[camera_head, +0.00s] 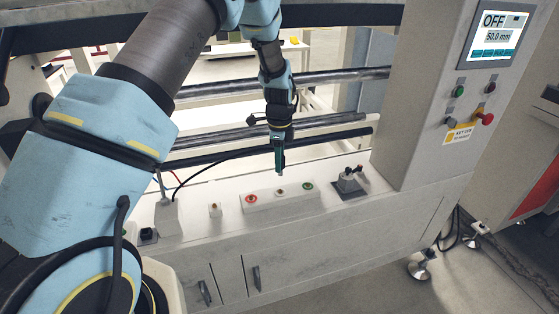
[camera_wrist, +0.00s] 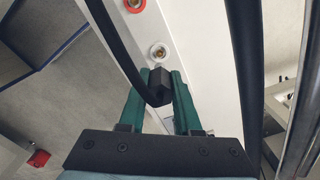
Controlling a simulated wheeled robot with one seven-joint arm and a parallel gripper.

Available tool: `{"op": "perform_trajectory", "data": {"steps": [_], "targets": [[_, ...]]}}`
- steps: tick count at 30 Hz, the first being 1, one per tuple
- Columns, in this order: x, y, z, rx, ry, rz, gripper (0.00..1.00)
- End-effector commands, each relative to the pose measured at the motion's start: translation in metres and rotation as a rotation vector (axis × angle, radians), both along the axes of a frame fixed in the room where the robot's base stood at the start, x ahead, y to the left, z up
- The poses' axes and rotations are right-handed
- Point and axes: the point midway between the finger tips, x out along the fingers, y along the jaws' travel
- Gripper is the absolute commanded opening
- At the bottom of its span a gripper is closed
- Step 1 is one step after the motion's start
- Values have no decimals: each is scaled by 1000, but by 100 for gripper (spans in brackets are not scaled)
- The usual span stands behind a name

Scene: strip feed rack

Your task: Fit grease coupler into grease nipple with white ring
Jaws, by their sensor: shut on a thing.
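My gripper (camera_head: 280,155) points down above the white block with the nipples. Its green fingers (camera_wrist: 160,90) are shut on the grease coupler, a dark block (camera_wrist: 159,86) with a black hose leading from it. In the head view the coupler's light tip (camera_head: 280,172) shows below the fingers, above the nipple with white ring (camera_head: 280,192) and apart from it. In the wrist view the nipple with white ring (camera_wrist: 158,52) lies just beyond the coupler. The nipple with red ring (camera_head: 250,198) is to its left and the nipple with green ring (camera_head: 308,185) to its right.
The white block (camera_head: 262,206) sits on a white machine ledge. A dark clamp-like fixture (camera_head: 348,182) stands to the right, and a small fitting (camera_head: 215,210) to the left. Dark rollers (camera_head: 320,128) run behind. A control cabinet with a screen (camera_head: 497,40) reading OFF rises at right.

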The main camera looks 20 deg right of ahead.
Motion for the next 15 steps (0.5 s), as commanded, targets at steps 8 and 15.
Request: {"op": "perform_trajectory", "data": {"steps": [8, 15], "targets": [[0, 0, -29, 0, 1, 2, 0], [0, 0, -46, 0, 0, 0, 0]]}}
